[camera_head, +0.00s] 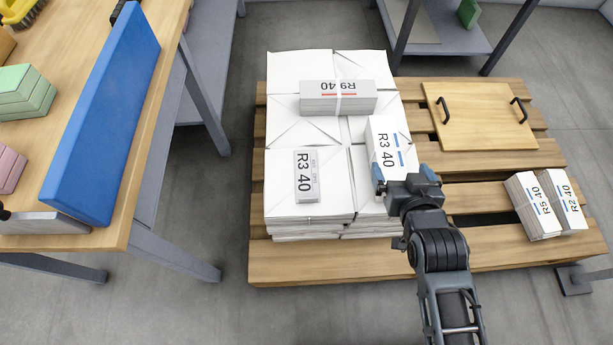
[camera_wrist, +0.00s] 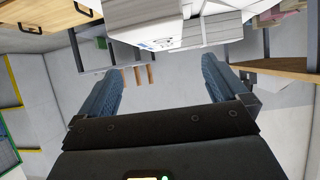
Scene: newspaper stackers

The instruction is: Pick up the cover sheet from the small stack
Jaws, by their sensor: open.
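White paper bundles stand in a block (camera_head: 300,215) on the left of the pallet, with labelled pieces on top. An R3 40 bundle (camera_head: 382,130) lies at the block's right side, just beyond my gripper. A small grey R3 40 piece (camera_head: 306,177) lies front left, and a larger R9 40 bundle (camera_head: 338,97) lies behind. I cannot tell which is the small stack's cover sheet. My gripper (camera_head: 403,177) is open and empty by the block's front right. In the wrist view, a white bundle (camera_wrist: 145,18) shows beyond the open fingers of my gripper (camera_wrist: 160,82).
R5 40 (camera_head: 529,205) and R2 40 (camera_head: 562,200) bundles stand at the pallet's (camera_head: 330,267) right. A wooden board with two handles (camera_head: 480,115) lies behind. A table with a blue panel (camera_head: 105,110) is at left. Bare slats lie right of my gripper.

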